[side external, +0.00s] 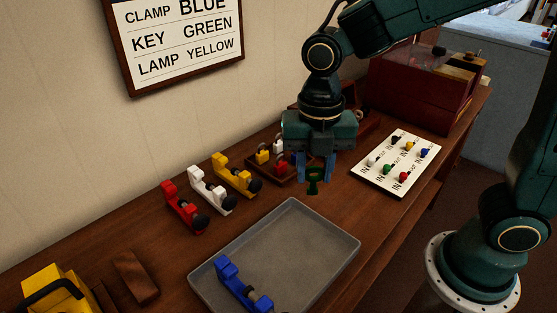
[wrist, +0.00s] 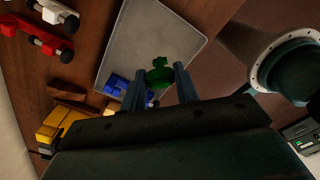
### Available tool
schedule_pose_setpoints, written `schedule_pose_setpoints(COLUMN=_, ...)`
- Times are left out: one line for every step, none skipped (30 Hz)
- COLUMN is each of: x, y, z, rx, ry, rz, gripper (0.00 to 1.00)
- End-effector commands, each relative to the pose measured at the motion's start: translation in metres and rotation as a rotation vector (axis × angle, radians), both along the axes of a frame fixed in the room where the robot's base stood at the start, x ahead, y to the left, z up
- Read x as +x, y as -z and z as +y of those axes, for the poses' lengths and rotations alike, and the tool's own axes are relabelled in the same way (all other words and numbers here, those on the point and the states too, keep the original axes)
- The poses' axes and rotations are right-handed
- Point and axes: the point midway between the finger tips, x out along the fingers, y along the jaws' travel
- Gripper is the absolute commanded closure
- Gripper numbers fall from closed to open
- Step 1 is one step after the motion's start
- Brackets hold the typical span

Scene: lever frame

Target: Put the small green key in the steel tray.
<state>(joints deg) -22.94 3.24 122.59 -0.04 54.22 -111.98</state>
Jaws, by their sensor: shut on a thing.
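The small green key (side external: 313,180) hangs from my gripper (side external: 317,172) in the side external view, above the bench just beyond the tray's far right edge. In the wrist view the green key (wrist: 159,74) shows between the two finger tips (wrist: 158,84). My gripper is shut on the key. The steel tray (side external: 315,222) lies flat on the bench, below and nearer the camera than the key. A blue clamp (side external: 241,286) lies in the tray's near left part. The tray also shows in the wrist view (wrist: 150,40).
Red (side external: 183,208), white (side external: 210,190) and yellow (side external: 236,174) clamps stand left of the tray. A white panel (side external: 397,163) with several coloured knobs lies at right. A wooden holder (side external: 285,170) with small coloured pieces sits behind my gripper. The tray's middle is clear.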

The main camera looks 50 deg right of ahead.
Motion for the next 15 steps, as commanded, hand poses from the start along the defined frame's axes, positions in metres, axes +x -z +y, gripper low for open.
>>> schedule_pose_setpoints(x=-0.001, y=0.011, z=0.0, rx=-0.003, ry=0.0, rz=0.006, gripper=0.92)
schedule_pose_setpoints(x=-0.001, y=0.016, z=0.0, rx=-0.002, ry=0.0, rz=0.005, gripper=0.92)
schedule_pose_setpoints(x=-0.001, y=0.024, z=0.0, rx=-0.002, ry=0.0, rz=0.005, gripper=0.92)
schedule_pose_setpoints(x=-0.001, y=0.03, z=0.0, rx=-0.003, ry=0.0, rz=0.006, gripper=0.92)
schedule_pose_setpoints(x=-0.001, y=0.035, z=0.0, rx=-0.002, ry=0.0, rz=0.005, gripper=0.92)
schedule_pose_setpoints(x=-0.001, y=0.043, z=0.0, rx=-0.002, ry=0.0, rz=0.005, gripper=0.92)
schedule_pose_setpoints(x=-0.001, y=0.049, z=0.0, rx=-0.003, ry=0.0, rz=0.006, gripper=0.92)
schedule_pose_setpoints(x=-0.001, y=0.054, z=0.0, rx=-0.002, ry=0.0, rz=0.005, gripper=0.92)
schedule_pose_setpoints(x=-0.001, y=0.062, z=0.0, rx=-0.002, ry=0.0, rz=0.005, gripper=0.92)
schedule_pose_setpoints(x=-0.001, y=0.068, z=0.0, rx=-0.003, ry=0.0, rz=0.006, gripper=0.92)
schedule_pose_setpoints(x=-0.001, y=0.073, z=0.0, rx=-0.003, ry=0.0, rz=0.006, gripper=0.92)
schedule_pose_setpoints(x=-0.001, y=0.08, z=0.0, rx=-0.002, ry=0.0, rz=0.005, gripper=0.92)
schedule_pose_setpoints(x=-0.001, y=0.085, z=0.0, rx=-0.002, ry=0.0, rz=0.005, gripper=0.92)
schedule_pose_setpoints(x=-0.001, y=0.09, z=0.0, rx=-0.002, ry=0.0, rz=0.005, gripper=0.92)
schedule_pose_setpoints(x=-0.001, y=0.094, z=0.0, rx=-0.001, ry=0.0, rz=0.003, gripper=0.92)
